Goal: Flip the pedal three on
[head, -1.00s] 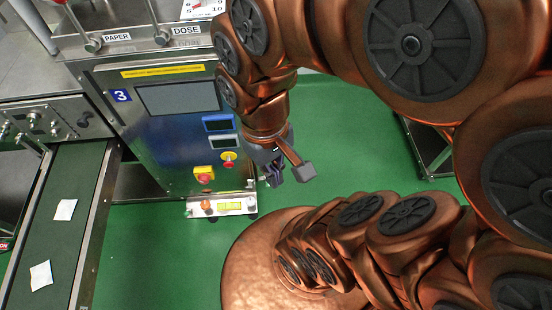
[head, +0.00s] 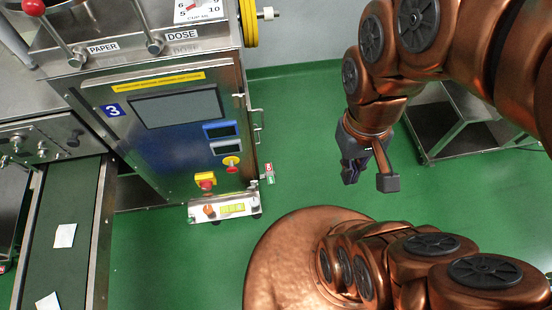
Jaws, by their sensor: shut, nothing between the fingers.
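The machine marked 3 (head: 113,110) stands at the left, with a dark screen (head: 178,108) and a red and yellow button below. A low metal box (head: 224,208) with an orange knob and a yellow-green display is at its foot. A small red and green tagged piece (head: 269,174) sticks out at the machine's lower right edge; I cannot tell which of these is pedal three, or its state. My gripper (head: 352,172) is shut and empty, pointing down over the green floor, to the right of the machine and apart from it.
A conveyor belt (head: 62,200) with white teabag packets (head: 65,235) runs along the left. A metal frame table (head: 465,125) stands at the right behind my arm.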

